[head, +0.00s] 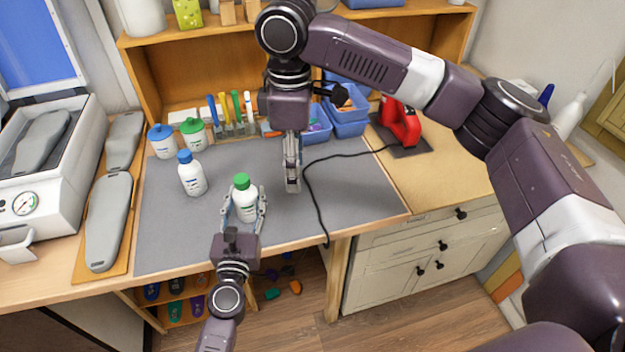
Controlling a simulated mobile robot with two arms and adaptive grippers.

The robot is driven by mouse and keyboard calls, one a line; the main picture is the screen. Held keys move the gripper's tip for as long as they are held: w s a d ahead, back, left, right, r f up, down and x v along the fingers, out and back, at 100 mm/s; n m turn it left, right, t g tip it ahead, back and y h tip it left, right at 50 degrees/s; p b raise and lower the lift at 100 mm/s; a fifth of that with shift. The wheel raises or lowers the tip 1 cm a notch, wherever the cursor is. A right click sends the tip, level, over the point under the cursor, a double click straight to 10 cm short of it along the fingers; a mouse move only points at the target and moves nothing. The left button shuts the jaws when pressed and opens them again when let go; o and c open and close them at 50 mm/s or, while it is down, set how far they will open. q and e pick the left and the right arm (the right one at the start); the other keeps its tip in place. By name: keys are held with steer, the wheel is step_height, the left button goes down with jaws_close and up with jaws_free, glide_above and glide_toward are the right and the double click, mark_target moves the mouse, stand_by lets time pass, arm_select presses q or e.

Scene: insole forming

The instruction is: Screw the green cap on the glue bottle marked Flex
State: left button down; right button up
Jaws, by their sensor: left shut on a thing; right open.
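A white glue bottle (245,207) stands upright on the grey mat, and a green cap (242,181) sits on its top. I cannot read its label or tell how tight the cap is. My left gripper (244,202) comes from the front edge and is shut on this bottle, one finger on each side. My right gripper (292,186) points down over the mat to the right of the bottle, open and empty, clear of the cap. Another white bottle with a blue cap (192,174) stands to the left, apart from both grippers.
A blue-lidded jar (162,141) and a green-lidded jar (194,134) stand behind, beside a rack of tools (236,116). Blue bins (347,118) and a red tool (400,122) are at the back right. A black cable (313,200) crosses the mat (360,194). Grey insole forms (109,221) lie left.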

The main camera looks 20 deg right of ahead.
arm_select(q)
steer(key=shift+s+a+f, duration=0.1)
steer(key=shift+s+f, duration=0.2)
steer(key=shift+f, duration=0.2)
steer(key=shift+s+a+f, duration=0.1)
steer(key=shift+s+f, duration=0.2)
steer(key=shift+f, duration=0.2)
arm_select(e)
steer(key=shift+s+d+f+m, duration=0.1)
steer(key=shift+s+d+m, duration=0.3)
steer(key=shift+s+m, duration=0.3)
steer(key=shift+s+d+f+m, duration=0.1)
steer(key=shift+s+d+m, duration=0.3)
steer(key=shift+s+m, duration=0.3)
steer(key=shift+s+d+f+m, duration=0.1)
steer(key=shift+s+d+m, duration=0.4)
steer(key=shift+m, duration=0.3)
steer(key=shift+a, duration=0.1)
arm_select(q)
steer(key=c, duration=1.3)
jaws_free()
steer(key=shift+o, duration=1.1)
steer(key=shift+w+r, duration=0.1)
steer(key=shift+w, duration=0.1)
steer(key=shift+r, duration=0.1)
arm_select(e)
steer(key=shift+w+a, duration=0.1)
steer(key=shift+w, duration=0.05)
arm_select(q)
steer(key=v, duration=1.2)
